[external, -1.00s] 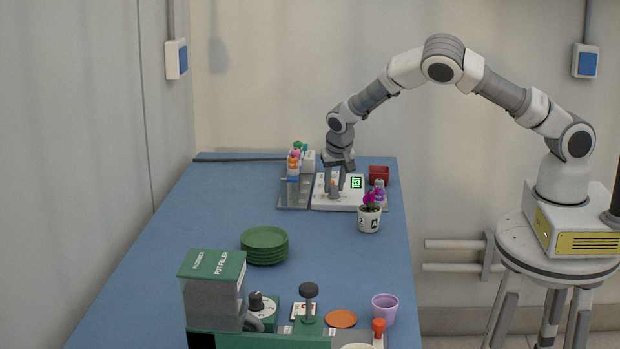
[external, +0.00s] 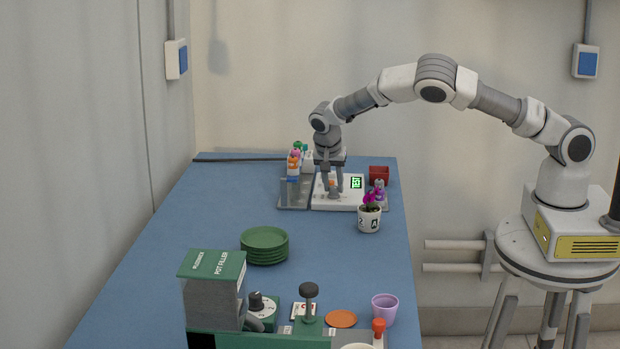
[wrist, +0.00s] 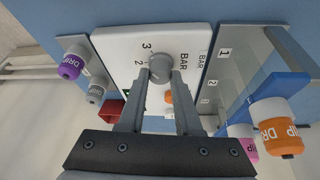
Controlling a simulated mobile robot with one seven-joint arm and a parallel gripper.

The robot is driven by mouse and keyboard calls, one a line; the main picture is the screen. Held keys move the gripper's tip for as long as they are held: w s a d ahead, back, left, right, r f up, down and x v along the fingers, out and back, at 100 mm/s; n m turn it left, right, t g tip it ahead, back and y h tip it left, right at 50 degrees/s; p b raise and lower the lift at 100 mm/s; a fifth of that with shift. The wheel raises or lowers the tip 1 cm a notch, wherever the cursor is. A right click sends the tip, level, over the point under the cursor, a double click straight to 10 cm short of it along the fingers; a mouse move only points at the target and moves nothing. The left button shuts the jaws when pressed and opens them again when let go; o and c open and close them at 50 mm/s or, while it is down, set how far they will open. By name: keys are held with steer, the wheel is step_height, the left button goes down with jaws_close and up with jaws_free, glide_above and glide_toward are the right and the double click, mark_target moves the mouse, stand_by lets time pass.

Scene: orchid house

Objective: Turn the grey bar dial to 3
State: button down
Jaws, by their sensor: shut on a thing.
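The grey bar dial (wrist: 160,65) is a round knob on a white panel (wrist: 112,46), with the word BAR and the figures 2 and 3 printed near it. In the wrist view my gripper (wrist: 160,80) has its two fingers closed on the dial from either side. The fingers cover part of the scale, and I cannot tell which figure the dial points to. In the external view my gripper (external: 333,194) points down at the white panel (external: 350,203) at the table's far end, and the dial is mostly hidden. A small green-lit display (external: 356,183) is on the panel.
A grey rack (external: 292,203) with coloured-capped bottles stands left of the panel. Green plates (external: 264,247) are stacked nearer. The blue table (external: 215,205) is clear at left.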

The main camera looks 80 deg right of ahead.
steer(key=shift+a+f, duration=0.1)
steer(key=c, duration=0.6)
jaws_free()
steer(key=v, duration=1.7)
steer(key=shift+r, duration=0.3)
